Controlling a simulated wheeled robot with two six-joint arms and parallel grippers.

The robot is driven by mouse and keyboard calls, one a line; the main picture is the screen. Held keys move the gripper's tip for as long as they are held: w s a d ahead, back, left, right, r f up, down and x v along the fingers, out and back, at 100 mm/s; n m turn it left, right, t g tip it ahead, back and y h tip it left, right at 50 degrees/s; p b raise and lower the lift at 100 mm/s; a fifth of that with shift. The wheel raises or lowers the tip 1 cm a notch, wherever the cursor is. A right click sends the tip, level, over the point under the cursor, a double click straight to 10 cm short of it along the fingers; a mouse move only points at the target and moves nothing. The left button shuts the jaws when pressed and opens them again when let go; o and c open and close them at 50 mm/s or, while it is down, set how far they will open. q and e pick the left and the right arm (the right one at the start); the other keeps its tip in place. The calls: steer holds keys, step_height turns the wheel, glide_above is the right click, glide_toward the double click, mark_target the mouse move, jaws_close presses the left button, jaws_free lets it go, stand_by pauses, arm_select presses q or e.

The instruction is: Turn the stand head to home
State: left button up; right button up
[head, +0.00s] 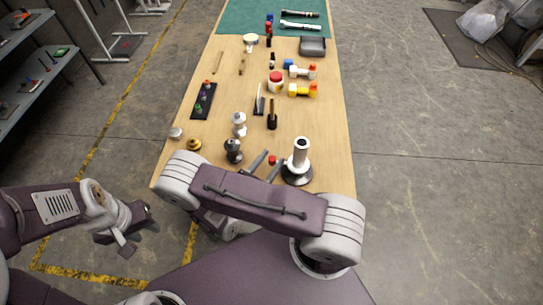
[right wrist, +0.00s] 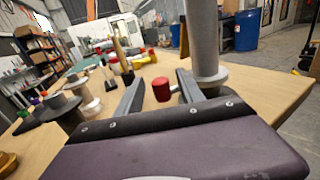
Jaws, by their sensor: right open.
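The stand (head: 301,150) is a pale upright post with a dark top opening on a round black base, at the near right of the wooden table. A red knob (head: 272,160) on a short pale stem juts out to the left of the post. In the right wrist view the post (right wrist: 205,45) rises at the right, and the red knob (right wrist: 161,89) shows between the finger tips. My right gripper (head: 260,165) is open with its fingers on either side of the knob; contact cannot be told. My left gripper (head: 137,228) is open and empty, off the table's left side.
A dark-topped metal piece (head: 233,150) and a pale one (head: 239,124) stand left of my right gripper. A brass piece (head: 194,144) is near the left edge. Tools, jars and a black tray (head: 204,100) lie further back.

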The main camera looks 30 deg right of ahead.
steer(key=shift+w+d, duration=0.3)
steer(key=shift+d, duration=0.15)
jaws_close()
stand_by(1.1)
